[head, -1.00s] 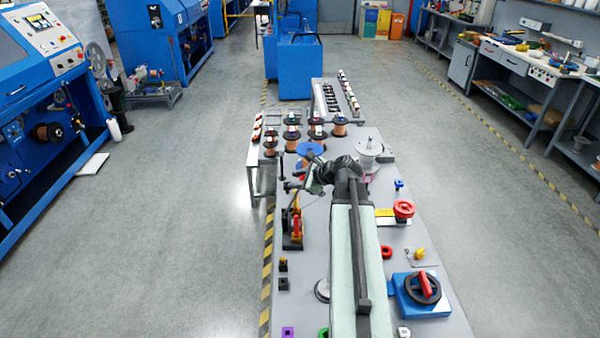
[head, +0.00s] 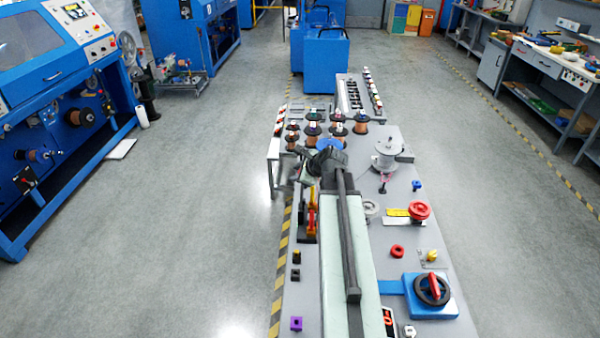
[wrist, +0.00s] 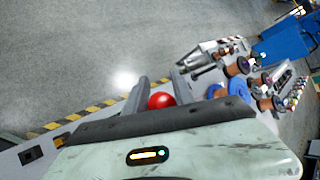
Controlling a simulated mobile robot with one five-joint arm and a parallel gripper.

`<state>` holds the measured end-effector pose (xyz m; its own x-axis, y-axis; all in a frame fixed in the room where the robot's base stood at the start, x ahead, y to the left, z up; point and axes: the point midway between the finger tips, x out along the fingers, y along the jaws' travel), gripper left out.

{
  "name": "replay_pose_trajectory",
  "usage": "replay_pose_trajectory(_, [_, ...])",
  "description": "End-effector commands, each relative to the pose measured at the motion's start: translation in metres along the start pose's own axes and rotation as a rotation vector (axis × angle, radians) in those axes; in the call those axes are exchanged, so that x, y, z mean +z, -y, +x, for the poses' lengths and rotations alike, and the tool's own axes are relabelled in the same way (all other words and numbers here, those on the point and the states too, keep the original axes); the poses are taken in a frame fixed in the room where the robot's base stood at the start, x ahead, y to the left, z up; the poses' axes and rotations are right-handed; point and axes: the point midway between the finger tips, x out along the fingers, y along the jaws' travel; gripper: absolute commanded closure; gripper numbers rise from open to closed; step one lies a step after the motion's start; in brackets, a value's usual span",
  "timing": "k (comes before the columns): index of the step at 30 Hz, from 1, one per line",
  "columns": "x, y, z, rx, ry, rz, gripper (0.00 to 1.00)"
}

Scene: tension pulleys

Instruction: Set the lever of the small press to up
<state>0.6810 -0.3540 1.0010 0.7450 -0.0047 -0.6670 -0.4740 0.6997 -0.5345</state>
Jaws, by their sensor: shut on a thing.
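The small press (head: 308,227) stands at the left edge of the table in the head view, a dark frame with red and yellow parts. My arm partly covers it there. In the wrist view a red ball knob (wrist: 161,100) sits between the two fingers of my gripper (wrist: 160,84); it appears to be the knob of the press lever. My gripper is shut on it. The rest of the lever is hidden behind my gripper, so I cannot tell its angle.
Copper spools (head: 338,125) stand at the far end of the table, with a grey pulley stand (head: 387,153) to their right. A red handwheel (head: 420,210) and a blue block with a black wheel (head: 431,294) are on the right. Open floor lies left of the table.

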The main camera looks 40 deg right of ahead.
Motion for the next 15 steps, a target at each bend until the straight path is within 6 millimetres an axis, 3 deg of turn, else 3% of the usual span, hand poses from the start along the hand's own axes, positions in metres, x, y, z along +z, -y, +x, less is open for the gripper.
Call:
replay_pose_trajectory(4, [-0.0033,-0.0074,-0.0002,0.020,-0.006,-0.002,1.00])
replay_pose_trajectory(5, [-0.0034,-0.0074,-0.0002,0.020,-0.007,-0.002,0.67])
replay_pose_trajectory(7, [-0.0034,-0.0070,-0.0003,0.019,-0.006,-0.001,0.47])
replay_pose_trajectory(15, [-0.0032,-0.0044,-0.0008,0.015,-0.004,0.000,0.47])
